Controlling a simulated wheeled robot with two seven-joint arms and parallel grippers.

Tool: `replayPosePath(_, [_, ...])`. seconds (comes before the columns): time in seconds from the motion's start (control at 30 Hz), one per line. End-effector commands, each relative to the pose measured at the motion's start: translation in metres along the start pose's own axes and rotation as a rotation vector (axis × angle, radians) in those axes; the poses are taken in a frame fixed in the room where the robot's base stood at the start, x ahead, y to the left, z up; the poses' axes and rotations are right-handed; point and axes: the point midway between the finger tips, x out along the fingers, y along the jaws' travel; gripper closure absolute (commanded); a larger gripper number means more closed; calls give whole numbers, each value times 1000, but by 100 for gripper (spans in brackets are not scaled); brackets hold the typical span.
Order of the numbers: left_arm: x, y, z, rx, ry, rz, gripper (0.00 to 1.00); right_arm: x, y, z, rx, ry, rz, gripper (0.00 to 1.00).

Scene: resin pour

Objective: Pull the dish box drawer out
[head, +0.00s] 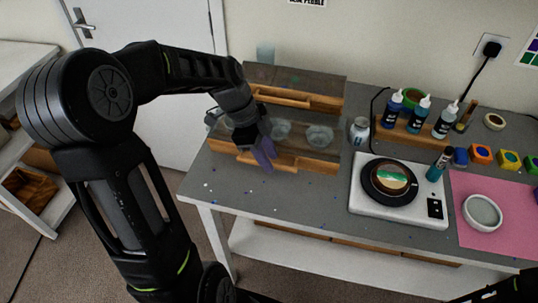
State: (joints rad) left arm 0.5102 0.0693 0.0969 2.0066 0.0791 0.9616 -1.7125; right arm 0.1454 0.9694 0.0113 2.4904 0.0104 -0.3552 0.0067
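The dish box (325,84) stands at the back left of the grey table, with a grey top and wooden edges. Below its upper wooden edge is the drawer (318,165), with a light wooden front. Clear round dishes (320,135) show behind that front; how far the drawer stands out is hard to tell. My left gripper (266,154) reaches in from the left, its purple fingers pointing down at the drawer front and hiding part of it. I cannot tell whether the fingers touch or grip it. My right gripper is not in view.
A white scale (360,208) with a black round plate holding a coloured piece stands right of the box. The table's front left is clear except for small specks.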

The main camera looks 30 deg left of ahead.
Motion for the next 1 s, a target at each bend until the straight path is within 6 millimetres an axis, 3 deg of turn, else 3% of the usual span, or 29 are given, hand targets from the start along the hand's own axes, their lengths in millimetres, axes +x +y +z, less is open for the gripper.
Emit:
replayPosePath(0.33, [6,0,0,1,0,-2,69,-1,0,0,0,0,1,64])
replayPosePath(0.7, [5,0,0,1,0,-1,99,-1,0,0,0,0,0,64])
replayPosePath(1.0, [5,0,0,1,0,-1,100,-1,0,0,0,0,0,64])
